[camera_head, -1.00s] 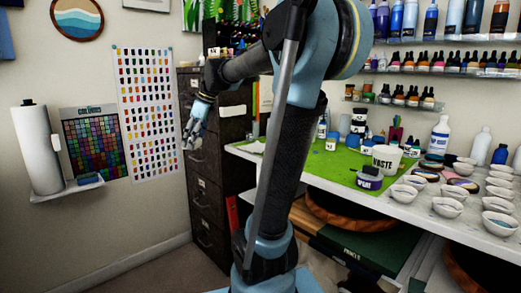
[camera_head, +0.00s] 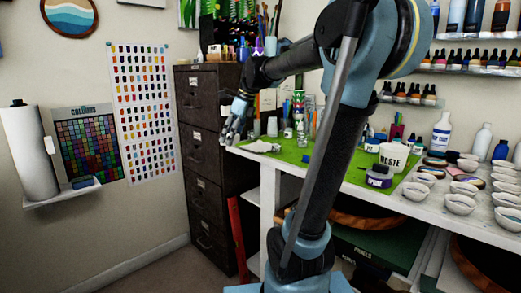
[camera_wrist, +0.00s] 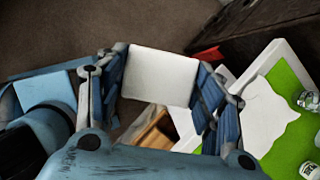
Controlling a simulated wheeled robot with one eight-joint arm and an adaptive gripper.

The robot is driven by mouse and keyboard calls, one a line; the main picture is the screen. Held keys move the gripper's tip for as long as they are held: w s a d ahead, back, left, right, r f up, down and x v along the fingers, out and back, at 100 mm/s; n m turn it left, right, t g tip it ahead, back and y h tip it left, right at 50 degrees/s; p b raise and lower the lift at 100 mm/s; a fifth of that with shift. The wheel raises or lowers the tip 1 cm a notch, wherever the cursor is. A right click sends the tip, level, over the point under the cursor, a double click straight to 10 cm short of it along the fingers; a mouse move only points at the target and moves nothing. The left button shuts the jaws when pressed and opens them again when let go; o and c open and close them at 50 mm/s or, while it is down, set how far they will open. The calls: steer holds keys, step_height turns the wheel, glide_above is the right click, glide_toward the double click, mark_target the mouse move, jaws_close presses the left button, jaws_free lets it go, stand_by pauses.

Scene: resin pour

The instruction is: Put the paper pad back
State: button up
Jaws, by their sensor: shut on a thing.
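The paper pad (camera_wrist: 160,76) is a plain white square block in the wrist view. My gripper (camera_wrist: 159,82) is shut on it, with a blue finger along each side. The pad is held in the air above the floor, left of the workbench. In the head view my gripper (camera_head: 234,124) is in front of the dark filing cabinet, by the bench's left end. The pad cannot be made out there.
A green mat (camera_head: 325,160) covers part of the white bench, with a white sheet (camera_head: 262,147) at its left end. A WASTE tub (camera_head: 393,157), bowls and bottles crowd the right. The filing cabinet (camera_head: 200,160) stands left of the bench. Open floor shows at the lower left.

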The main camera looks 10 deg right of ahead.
steer(key=w+d+r+m+t, duration=0.1)
steer(key=w+d, duration=0.2)
steer(key=w, duration=0.2)
steer(key=w+d+r+m, duration=0.1)
steer(key=w+d+m, duration=0.15)
steer(key=w, duration=0.25)
steer(key=m+t+h, duration=0.1)
steer(key=m, duration=0.2)
glide_above(258, 146)
steer(key=d, duration=0.1)
steer(key=shift+n, duration=0.25)
steer(key=f, duration=1)
steer(key=shift+s, duration=0.35)
steer(key=shift+f, duration=0.1)
steer(key=o, duration=1.4)
